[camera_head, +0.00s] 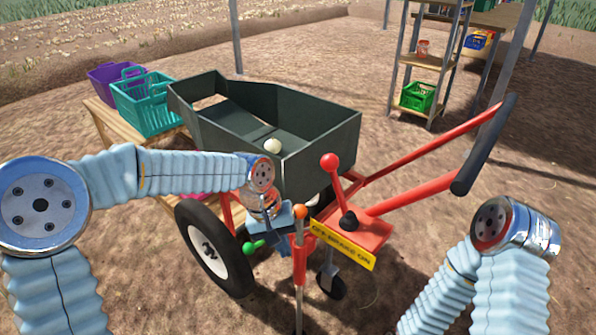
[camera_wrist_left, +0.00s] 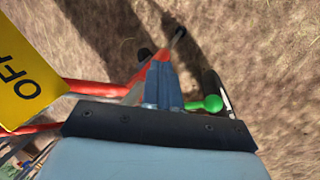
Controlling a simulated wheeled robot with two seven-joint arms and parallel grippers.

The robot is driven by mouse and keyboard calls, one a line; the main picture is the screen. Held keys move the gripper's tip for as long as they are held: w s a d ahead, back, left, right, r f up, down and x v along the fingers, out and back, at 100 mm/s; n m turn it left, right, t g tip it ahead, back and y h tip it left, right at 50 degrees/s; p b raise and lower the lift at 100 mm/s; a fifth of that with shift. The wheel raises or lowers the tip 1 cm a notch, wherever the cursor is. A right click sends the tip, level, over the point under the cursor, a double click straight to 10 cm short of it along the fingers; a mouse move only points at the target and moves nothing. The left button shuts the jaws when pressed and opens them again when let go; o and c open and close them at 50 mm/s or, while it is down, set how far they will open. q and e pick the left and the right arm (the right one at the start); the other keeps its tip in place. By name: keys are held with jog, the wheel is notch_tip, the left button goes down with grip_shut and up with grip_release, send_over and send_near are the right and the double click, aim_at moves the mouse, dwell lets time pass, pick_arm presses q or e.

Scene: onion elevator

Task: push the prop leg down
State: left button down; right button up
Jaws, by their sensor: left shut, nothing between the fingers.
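The prop leg (camera_head: 299,262) is an orange-red post with a rounded orange top and a thin grey lower rod, standing upright at the cart's front. My left gripper (camera_head: 283,238) is close beside its upper part, pointing down. In the left wrist view the gripper's blue fingers (camera_wrist_left: 163,84) are together with nothing between them. Orange shows right at their tips; I cannot tell whether they touch it. A green-knobbed lever (camera_head: 254,245) is just left of the gripper; the knob also shows in the wrist view (camera_wrist_left: 212,103). My right gripper is out of view.
A red-knobbed lever (camera_head: 331,165) and yellow brake sign (camera_head: 343,244) are right of the leg. A wheel (camera_head: 213,247) stands left. Red handlebars (camera_head: 430,145) extend right. Baskets (camera_head: 146,105) sit behind left.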

pick_arm(q)
jog(key=s+f+h+b, duration=0.1)
jog(key=s+f, duration=0.1)
jog(key=f, duration=0.7)
jog(key=s+f, duration=0.2)
jog(key=f, duration=0.7)
jog(key=shift+f+h+b, duration=0.2)
jog(key=shift+h+b, duration=0.15)
jog(key=shift+h, duration=0.05)
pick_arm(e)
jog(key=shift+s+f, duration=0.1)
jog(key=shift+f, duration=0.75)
pick_arm(q)
jog(key=shift+s, duration=0.1)
jog(key=s+a+f+t, duration=0.1)
jog(key=s+a+f, duration=0.3)
jog(key=s+f, duration=0.8)
jog(key=shift+a+f+n+y, duration=0.2)
jog(key=shift+f+n+y, duration=0.1)
jog(key=shift+f+y, duration=0.15)
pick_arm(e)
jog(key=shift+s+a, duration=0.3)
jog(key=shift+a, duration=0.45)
